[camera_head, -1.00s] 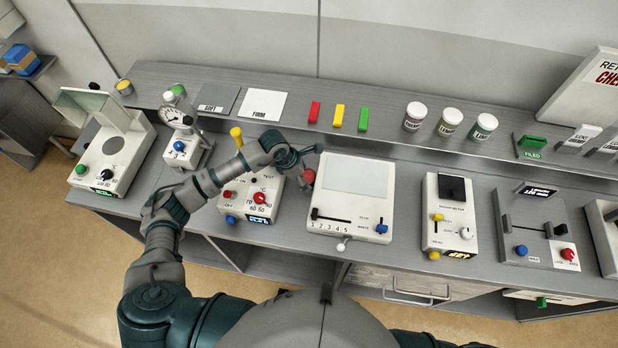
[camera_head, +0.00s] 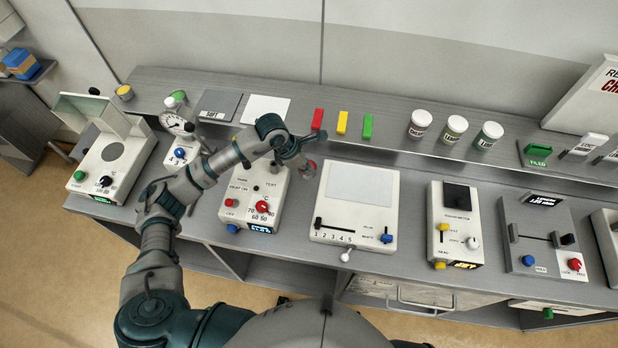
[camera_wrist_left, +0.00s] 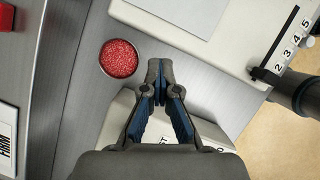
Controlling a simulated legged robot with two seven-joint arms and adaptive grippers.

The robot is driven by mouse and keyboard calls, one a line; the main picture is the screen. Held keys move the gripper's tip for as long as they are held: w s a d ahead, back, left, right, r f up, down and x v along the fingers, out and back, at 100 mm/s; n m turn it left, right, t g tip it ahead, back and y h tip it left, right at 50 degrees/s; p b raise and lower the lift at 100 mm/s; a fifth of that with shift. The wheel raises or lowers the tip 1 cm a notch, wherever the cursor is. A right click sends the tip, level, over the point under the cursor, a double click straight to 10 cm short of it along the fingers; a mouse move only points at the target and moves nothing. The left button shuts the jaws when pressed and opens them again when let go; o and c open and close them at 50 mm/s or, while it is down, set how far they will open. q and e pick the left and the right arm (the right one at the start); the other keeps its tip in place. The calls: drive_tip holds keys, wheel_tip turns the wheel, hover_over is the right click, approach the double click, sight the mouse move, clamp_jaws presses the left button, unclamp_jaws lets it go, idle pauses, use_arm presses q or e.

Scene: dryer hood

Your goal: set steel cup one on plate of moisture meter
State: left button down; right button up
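A round cup full of red granules, which I take for steel cup one (camera_wrist_left: 119,58), stands on the grey bench. In the wrist view it is up and left of my left gripper (camera_wrist_left: 158,76), apart from it. The fingertips are together with nothing visible between them. In the head view the left gripper (camera_head: 304,157) hangs close over the cup and partly hides it. At the far left stands a white device with a raised lid, probably the moisture meter (camera_head: 98,181). Its round grey plate (camera_head: 112,152) looks empty. My right gripper is not in view.
A white device with red knobs (camera_head: 247,205) lies below my left forearm. A white slider box (camera_head: 357,190) is close right of the cup. A gauge stand (camera_head: 182,140) is beside the lidded device. Jars (camera_head: 454,130) and coloured blocks (camera_head: 342,122) line the back shelf.

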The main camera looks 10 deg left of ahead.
use_arm(q)
wheel_tip(320, 180, up, 2)
drive_tip(key=shift+r, duration=0.15)
drive_tip(key=c, duration=1.7)
unclamp_jaws()
drive_tip(key=o, duration=1.2)
drive_tip(key=shift+d, duration=0.1)
drive_tip(key=shift+o, duration=0.6)
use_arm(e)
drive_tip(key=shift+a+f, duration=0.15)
